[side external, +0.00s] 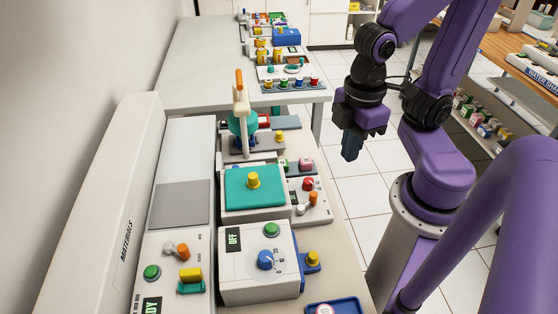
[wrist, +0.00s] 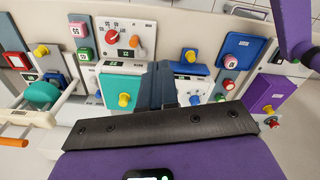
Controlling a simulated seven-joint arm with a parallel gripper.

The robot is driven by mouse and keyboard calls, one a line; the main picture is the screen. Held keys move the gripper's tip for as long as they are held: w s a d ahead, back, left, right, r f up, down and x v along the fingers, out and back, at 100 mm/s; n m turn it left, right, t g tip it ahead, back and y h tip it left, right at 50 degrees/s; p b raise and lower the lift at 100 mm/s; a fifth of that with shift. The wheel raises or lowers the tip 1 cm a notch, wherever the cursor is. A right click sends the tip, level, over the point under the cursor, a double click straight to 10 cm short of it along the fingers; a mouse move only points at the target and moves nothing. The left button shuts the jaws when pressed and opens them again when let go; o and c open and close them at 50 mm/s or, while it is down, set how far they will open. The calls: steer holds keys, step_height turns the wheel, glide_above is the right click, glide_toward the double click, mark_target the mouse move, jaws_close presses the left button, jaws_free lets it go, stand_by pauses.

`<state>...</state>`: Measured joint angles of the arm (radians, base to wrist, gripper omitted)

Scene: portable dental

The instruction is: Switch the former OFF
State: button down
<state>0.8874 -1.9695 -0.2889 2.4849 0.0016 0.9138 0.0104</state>
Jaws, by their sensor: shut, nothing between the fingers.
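No label naming the former is legible. A white panel with a red dial and an orange-tipped lever (side external: 310,199) stands beside a teal-lidded box with a yellow knob (side external: 247,184); both show in the wrist view, panel (wrist: 143,28) and box (wrist: 117,83). Behind them a frame with an orange handle (side external: 240,82) stands upright over a teal round part. In front is a white box (side external: 256,284) with a blue dial, green button and display reading OFF. My gripper (side external: 349,157) is shut and empty, pointing down right of the bench, apart from everything.
A control panel with a green button and orange lever (side external: 170,258) is at the front left, beside the long MATERIALS housing (side external: 112,190). A blue tray (side external: 340,306) is at the front edge. A farther table (side external: 200,65) holds small devices. Open floor lies right of the bench.

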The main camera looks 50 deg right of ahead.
steer(key=shift+s+d+f, duration=0.1)
steer(key=shift+s+d, duration=0.1)
steer(key=shift+s, duration=0.15)
steer(key=w+a+r+m, duration=0.15)
steer(key=w+m, duration=0.25)
steer(key=w, duration=0.6)
steer(key=w+a+m, duration=0.3)
steer(key=w, duration=0.6)
steer(key=w+a+r+m, duration=0.15)
steer(key=w+m, duration=0.25)
steer(key=w, duration=0.6)
steer(key=w+d+f+m, duration=0.3)
steer(key=w+d+m, duration=0.2)
steer(key=w+d, duration=0.3)
steer(key=w+d+f+m, duration=0.4)
steer(key=w+d, duration=0.4)
steer(key=w, duration=0.3)
steer(key=shift+w+d+m, duration=0.35)
steer(key=shift+m, duration=0.25)
steer(key=shift+f, duration=0.15)
